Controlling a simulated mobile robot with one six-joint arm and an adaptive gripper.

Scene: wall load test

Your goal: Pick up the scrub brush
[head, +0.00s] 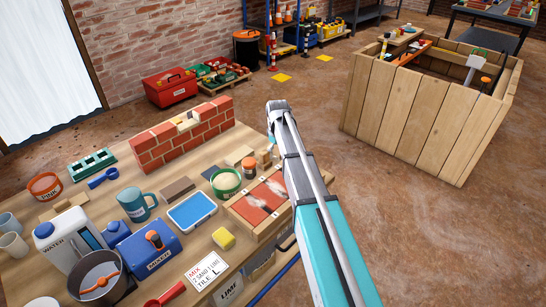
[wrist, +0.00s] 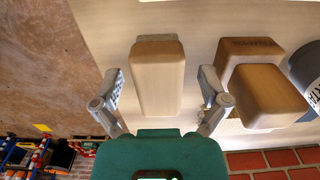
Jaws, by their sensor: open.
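The scrub brush appears to be the long pale wooden block (wrist: 158,80) in the wrist view, lying on the table with its bristles mostly hidden underneath. My gripper (wrist: 160,92) is open, with one finger on each side of the block. A gap shows between the block and each finger, and neither seems to touch it. How far the fingertips are above the tabletop cannot be told. In the head view my arm covers the gripper and most or all of the brush.
Wooden blocks (wrist: 265,95) lie close beside the right finger, with a dark labelled container (wrist: 306,70) beyond them. A small brick wall (head: 182,137) stands on the table (head: 128,180) nearby. The table edge and open floor (wrist: 45,60) are to the left in the wrist view.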

